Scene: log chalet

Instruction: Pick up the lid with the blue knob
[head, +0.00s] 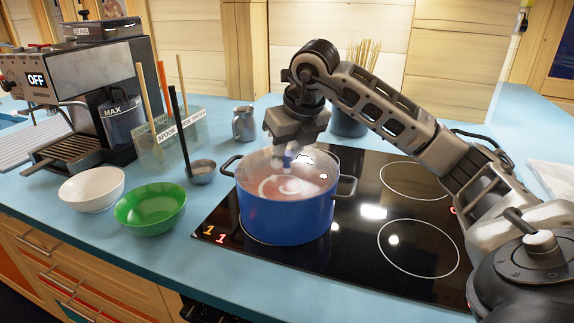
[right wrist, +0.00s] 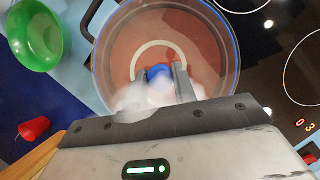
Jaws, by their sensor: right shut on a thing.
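The lid (head: 262,180) is clear glass and lies over the top of a blue pot (head: 285,222) on the black cooktop; I cannot tell whether it is lifted slightly. Its blue knob (right wrist: 157,72) is between the fingers of my right gripper (head: 288,155). In the right wrist view my right gripper (right wrist: 160,80) is shut on the knob from above, and white steam partly hides the fingers. The lid (right wrist: 205,45) appears centred over the pot there. My left gripper is not in view.
A green bowl (head: 152,208), a white bowl (head: 92,188) and a ladle (head: 201,172) are left of the pot. A utensil holder (head: 170,140) and a coffee machine (head: 80,90) stand behind them. A metal jug (head: 244,123) stands behind the pot. The cooktop (head: 350,262) is clear to the right.

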